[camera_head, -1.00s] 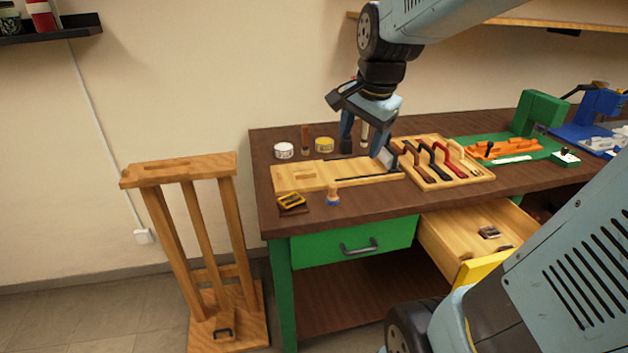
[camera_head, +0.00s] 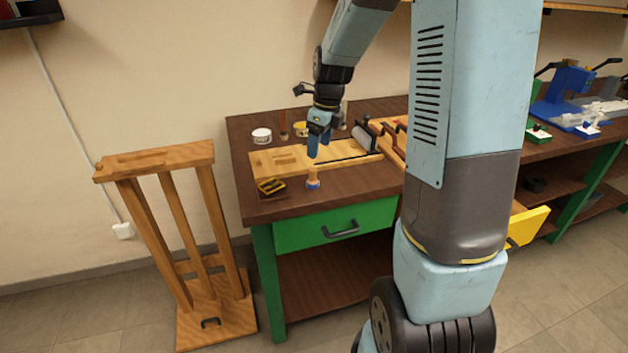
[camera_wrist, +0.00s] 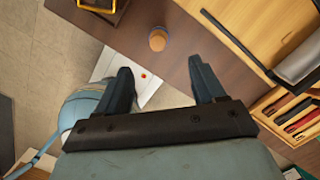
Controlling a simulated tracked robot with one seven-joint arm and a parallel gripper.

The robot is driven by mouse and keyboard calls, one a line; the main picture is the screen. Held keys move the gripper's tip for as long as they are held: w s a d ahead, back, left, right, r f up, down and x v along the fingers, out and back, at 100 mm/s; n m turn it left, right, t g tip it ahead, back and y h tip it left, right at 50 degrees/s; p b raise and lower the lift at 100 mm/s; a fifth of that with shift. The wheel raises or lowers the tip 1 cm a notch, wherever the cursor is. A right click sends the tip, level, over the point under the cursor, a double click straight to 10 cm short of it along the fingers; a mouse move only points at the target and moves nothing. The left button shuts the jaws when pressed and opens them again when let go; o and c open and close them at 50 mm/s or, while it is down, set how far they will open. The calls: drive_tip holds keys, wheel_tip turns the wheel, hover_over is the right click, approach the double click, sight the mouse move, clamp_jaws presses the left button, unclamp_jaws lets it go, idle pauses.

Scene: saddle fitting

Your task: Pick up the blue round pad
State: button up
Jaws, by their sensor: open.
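The blue round pad (camera_head: 313,185) stands upright on the dark brown bench near its front edge, with a wooden handle on top. In the wrist view the handle's round tan top (camera_wrist: 157,40) shows from above, ahead of and roughly between my fingers; the blue part is hardly visible there. My gripper (camera_head: 318,150) is open and points down above and slightly behind the pad, with nothing held. In the wrist view my gripper (camera_wrist: 160,68) has its two dark blue fingers spread wide, and they do not touch the pad.
A pale wooden board (camera_head: 270,161) lies behind the pad. A yellow-and-black item (camera_head: 271,186) sits to its left. A grey roller (camera_head: 364,138) lies to the right. My arm hides much of the bench's right side.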

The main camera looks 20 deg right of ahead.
sight(313, 169)
drive_tip(key=f, duration=0.5)
drive_tip(key=shift+w+a+f, duration=0.25)
drive_tip(key=shift+a+f, duration=0.05)
drive_tip(key=shift+f, duration=0.05)
drive_tip(key=shift+w+a+f, duration=0.15)
drive_tip(key=shift+a+f, duration=0.05)
drive_tip(key=shift+f, duration=0.8)
drive_tip(key=shift+w+a+f, duration=0.2)
drive_tip(key=shift+f, duration=0.85)
drive_tip(key=shift+w+a+f, duration=0.15)
drive_tip(key=shift+a+f, duration=0.05)
drive_tip(key=shift+f, duration=0.8)
drive_tip(key=shift+c, duration=0.2)
drive_tip(key=c, duration=1.1)
